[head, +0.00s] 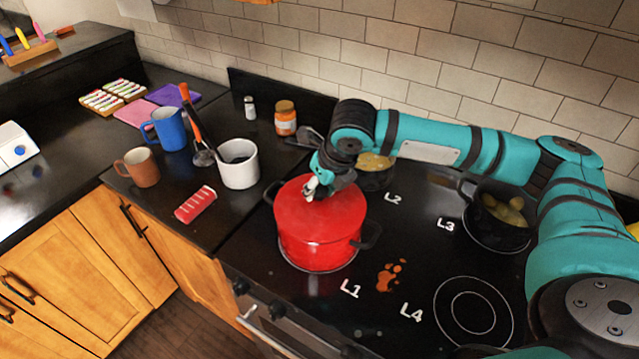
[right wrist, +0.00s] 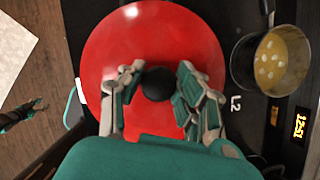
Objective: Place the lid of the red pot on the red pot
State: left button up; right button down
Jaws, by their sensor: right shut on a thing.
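The red pot (head: 318,245) stands on the burner marked L1, with black handles at its sides. Its red lid (head: 330,205) is level over the pot's mouth and appears to rest on the rim; I cannot tell if a small gap remains. The lid fills much of the right wrist view (right wrist: 150,40), with its black knob (right wrist: 157,84) in the middle. My right gripper (head: 313,188) is above the lid, its fingers closed around the knob; these fingers also show in the right wrist view (right wrist: 155,95). My left gripper is not in the head view.
A pot with yellowish food (head: 375,163) is behind the red pot, and a dark pot (head: 497,218) stands near L3. A white container (head: 239,164), blue mug (head: 168,130) and jar (head: 285,118) are on the counter. The front right burner (head: 473,311) is empty.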

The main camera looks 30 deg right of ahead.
jog(key=shift+f, duration=0.2)
jog(key=c, duration=0.9)
grip_release()
jog(key=shift+f, duration=0.15)
jog(key=shift+r, duration=0.25)
jog(key=b+v, duration=0.1)
jog(key=v, duration=1.1)
jog(key=shift+r, duration=0.1)
